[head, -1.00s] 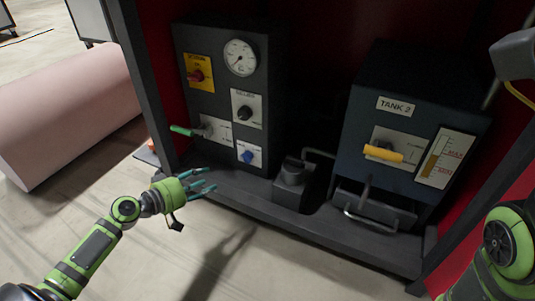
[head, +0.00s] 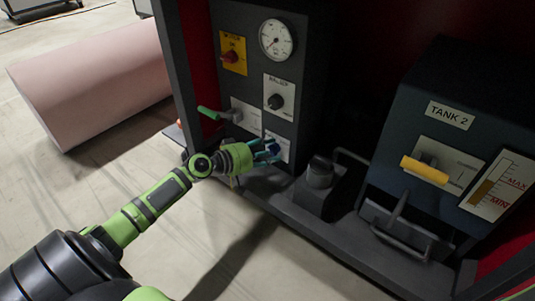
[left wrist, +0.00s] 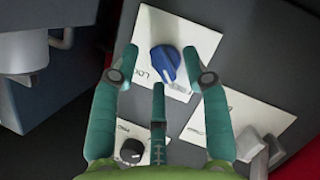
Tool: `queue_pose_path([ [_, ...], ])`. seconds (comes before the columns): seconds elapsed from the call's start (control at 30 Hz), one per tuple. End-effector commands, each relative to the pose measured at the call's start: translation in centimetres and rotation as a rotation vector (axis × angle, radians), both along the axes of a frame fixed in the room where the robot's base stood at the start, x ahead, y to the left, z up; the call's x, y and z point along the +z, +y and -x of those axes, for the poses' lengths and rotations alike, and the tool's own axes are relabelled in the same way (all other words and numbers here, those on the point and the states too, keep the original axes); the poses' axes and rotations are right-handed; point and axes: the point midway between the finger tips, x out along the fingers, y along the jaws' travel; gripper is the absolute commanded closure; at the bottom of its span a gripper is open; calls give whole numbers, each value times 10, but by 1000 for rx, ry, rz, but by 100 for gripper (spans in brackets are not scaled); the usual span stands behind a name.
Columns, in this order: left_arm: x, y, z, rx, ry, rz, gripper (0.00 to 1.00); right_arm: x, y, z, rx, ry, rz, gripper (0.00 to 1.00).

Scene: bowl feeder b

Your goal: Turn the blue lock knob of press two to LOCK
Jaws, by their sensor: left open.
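The blue lock knob (left wrist: 166,62) sits on a white label plate (left wrist: 146,28) in the left wrist view, with lettering beside it that is only partly readable. In the head view the blue knob (head: 274,146) is low on the dark control panel, partly hidden by my fingers. My left gripper (head: 268,152) is at the panel in front of the knob. In the left wrist view its teal fingers (left wrist: 160,75) are spread open, one on each side of the knob and one below it. I cannot tell whether they touch it. My right gripper is not in view.
Close to the left hand are a green-handled lever (head: 209,113) and a black knob (head: 276,102). A red switch on a yellow plate (head: 233,67) and a gauge (head: 277,40) sit above. Right are a black pedestal block (head: 318,182) and the TANK 2 box with a yellow handle (head: 425,170).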

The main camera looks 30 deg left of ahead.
Motion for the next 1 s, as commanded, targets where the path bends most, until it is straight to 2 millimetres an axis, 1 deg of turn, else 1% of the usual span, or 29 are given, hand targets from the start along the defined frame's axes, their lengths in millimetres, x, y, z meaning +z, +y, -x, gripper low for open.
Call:
queue_pose_path([
  [0.23, 0, -1, -1, 0, 0, 1, 54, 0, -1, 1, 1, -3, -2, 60],
  [0.27, 0, -1, -1, 0, 0, 1, 58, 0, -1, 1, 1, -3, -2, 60],
  [0.3, 0, -1, -1, 0, 0, 1, 74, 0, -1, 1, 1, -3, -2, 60],
  [0.37, 0, -1, -1, 0, 0, 1, 98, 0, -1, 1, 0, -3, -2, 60],
  [0.4, 0, -1, -1, 0, 0, 1, 100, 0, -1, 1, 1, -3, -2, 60],
  [0.67, -1, -1, -1, -1, 1, 0, 100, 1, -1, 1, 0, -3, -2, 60],
  [0.83, 1, -2, -1, -2, 0, -28, 100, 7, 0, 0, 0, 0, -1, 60],
  [1.0, 4, -4, -1, -2, -6, -104, 100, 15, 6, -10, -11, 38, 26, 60],
])
